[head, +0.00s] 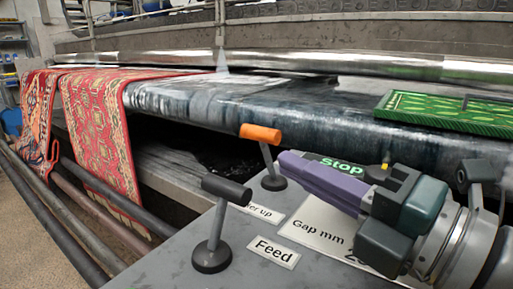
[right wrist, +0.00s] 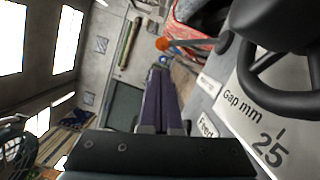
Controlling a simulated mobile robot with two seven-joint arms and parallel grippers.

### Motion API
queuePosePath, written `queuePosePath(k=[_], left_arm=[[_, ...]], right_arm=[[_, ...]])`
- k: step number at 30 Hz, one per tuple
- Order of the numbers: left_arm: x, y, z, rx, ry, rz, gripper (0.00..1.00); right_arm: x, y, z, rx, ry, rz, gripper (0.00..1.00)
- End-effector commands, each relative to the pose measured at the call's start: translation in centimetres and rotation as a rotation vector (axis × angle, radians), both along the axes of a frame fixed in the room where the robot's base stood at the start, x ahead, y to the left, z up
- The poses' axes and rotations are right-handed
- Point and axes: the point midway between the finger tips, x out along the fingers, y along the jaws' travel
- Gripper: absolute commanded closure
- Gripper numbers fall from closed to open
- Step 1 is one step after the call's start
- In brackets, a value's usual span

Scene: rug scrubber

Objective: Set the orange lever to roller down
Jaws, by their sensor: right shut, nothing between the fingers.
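The orange lever (head: 260,133) stands on the grey control panel in the head view, leaning up and left from its round black base (head: 273,183). A partly hidden label ending in "er up" (head: 263,212) lies in front of its base. My right gripper (head: 286,161) comes in from the right with its purple fingers closed and empty. Its tips appear just right of the lever's rod; I cannot tell if they touch. In the right wrist view, the orange handle (right wrist: 163,44) shows just beyond the closed fingertips (right wrist: 160,68). My left gripper is not in view.
A black-handled lever (head: 226,190) stands nearer, beside the Feed label (head: 273,252). A "Gap mm 25" label (head: 318,228) is partly behind my right gripper. A black handwheel (right wrist: 290,98) shows in the right wrist view.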

Motion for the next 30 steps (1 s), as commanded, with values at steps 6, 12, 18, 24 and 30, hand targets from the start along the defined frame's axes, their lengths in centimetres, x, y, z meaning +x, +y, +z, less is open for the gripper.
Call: queuePosePath(k=[6, 12, 18, 24, 30], left_arm=[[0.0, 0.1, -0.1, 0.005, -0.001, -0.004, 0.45], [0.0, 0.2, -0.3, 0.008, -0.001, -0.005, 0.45], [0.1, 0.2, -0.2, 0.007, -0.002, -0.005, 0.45], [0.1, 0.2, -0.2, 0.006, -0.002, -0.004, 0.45], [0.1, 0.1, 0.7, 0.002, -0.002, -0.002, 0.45]], right_arm=[[2.9, 2.5, 0.3, 0.002, -0.002, 0.001, 1.0], [4.1, 3.5, 0.4, 0.001, -0.001, 0.0, 1.0], [4.2, 3.6, 0.4, 0.001, 0.001, 0.0, 1.0], [4.2, 3.6, 0.4, 0.001, 0.001, 0.0, 1.0], [4.4, 3.4, 0.9, 0.019, 0.026, 0.0, 1.0]])
